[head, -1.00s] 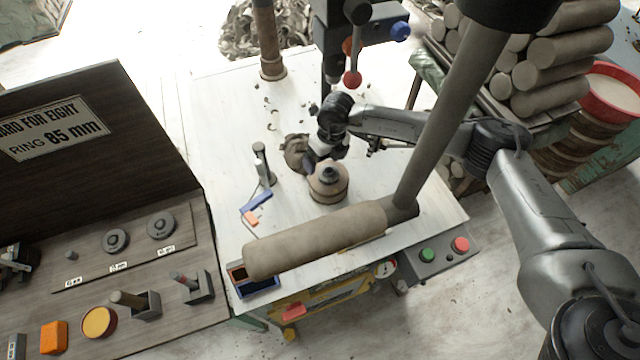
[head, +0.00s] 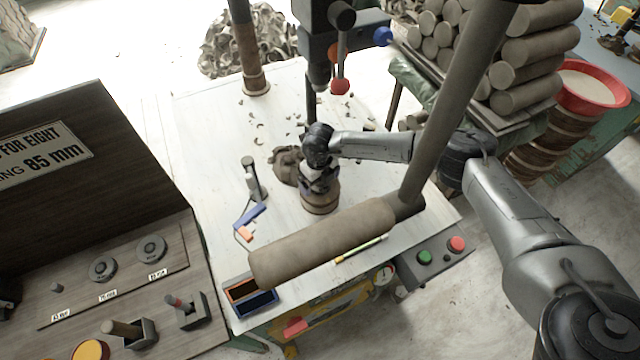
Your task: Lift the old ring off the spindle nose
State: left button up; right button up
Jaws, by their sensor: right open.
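My left gripper is not in view.
A thick tan roll (head: 322,240) on a grey post crosses just in front of the spindle. A clay lump (head: 287,166) lies behind left. A small grey stand (head: 252,180) is at left. Labelled rings (head: 151,249) sit on the left board. The table's back left (head: 215,115) is fairly clear.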

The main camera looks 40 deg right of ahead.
jog(key=shift+r, duration=0.1)
jog(key=c, duration=1.3)
jog(key=shift+o, duration=0.2)
